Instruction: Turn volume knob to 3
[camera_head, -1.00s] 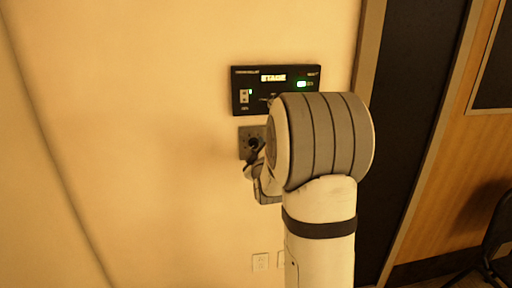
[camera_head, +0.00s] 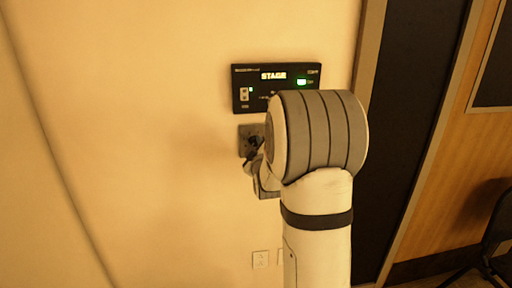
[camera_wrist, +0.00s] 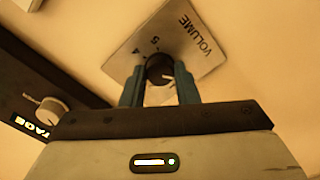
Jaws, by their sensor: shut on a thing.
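The volume knob (camera_wrist: 158,67) is dark and round, on a light metal plate (camera_wrist: 196,42) marked VOLUME, with a 4 and a 5 readable in the wrist view. My gripper (camera_wrist: 157,77) is shut on the knob, one blue-grey finger on each side. A pale mark shows low on the knob, but I cannot tell which number it points at. In the head view the plate (camera_head: 243,132) sits on the wall, and my gripper (camera_head: 254,152) and arm hide part of it.
A black STAGE panel (camera_head: 277,75) with a green light is just above the plate. It also shows in the wrist view with a pale knob (camera_wrist: 50,111). Wall sockets (camera_head: 261,260) are low down. A dark door frame (camera_head: 420,110) and a chair (camera_head: 497,235) are at the right.

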